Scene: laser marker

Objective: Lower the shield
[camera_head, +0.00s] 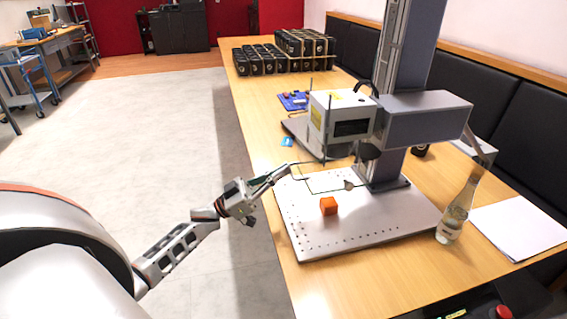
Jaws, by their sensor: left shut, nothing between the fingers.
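The laser marker has a white head (318,118) on a grey arm and column (405,60). Its perforated base plate (290,205) lies on the table with an orange cube (328,206) on it. Thin dark lines below the head look like the frame of a see-through shield (325,191), just above the plate at its back part; its panels are hard to make out. My left gripper (284,172) is shut and empty at the plate's left edge, its tips close to the left end of these lines. I cannot tell whether they touch. My right gripper is out of view.
A glass bottle (455,212) stands at the plate's right corner, near white paper (520,228). Black boxed units (300,45) stand at the table's (258,120) far end. A red button (504,312) shows at the bottom right. The floor left of the table is clear.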

